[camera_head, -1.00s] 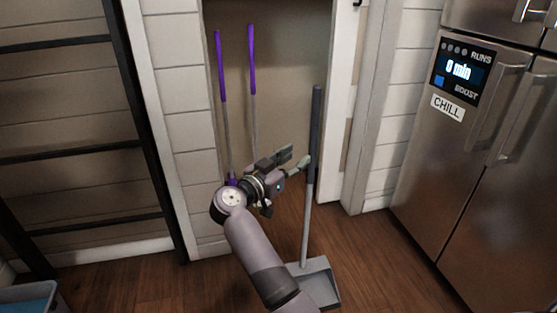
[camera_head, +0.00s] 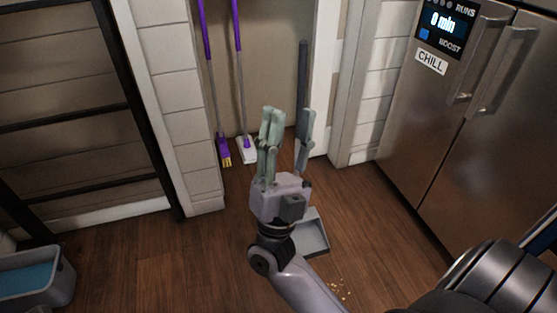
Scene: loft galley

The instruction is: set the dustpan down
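The grey dustpan (camera_head: 313,236) rests on the wood floor in front of the alcove. Its long dark handle (camera_head: 303,75) stands about upright, and its lower part is hidden behind my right gripper. My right gripper (camera_head: 289,125) is open, with its fingers spread and pointing away from me toward the alcove. It overlaps the handle in the view, the handle passing behind the right-hand finger. I see nothing held between the fingers. My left gripper is not in view.
A purple broom (camera_head: 222,150) and a purple-handled mop (camera_head: 246,150) stand in the alcove. A steel fridge (camera_head: 440,130) stands at right, and a black rack (camera_head: 150,120) at left. A bucket of blue liquid (camera_head: 68,275) is at lower left. Crumbs (camera_head: 340,287) lie on the floor.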

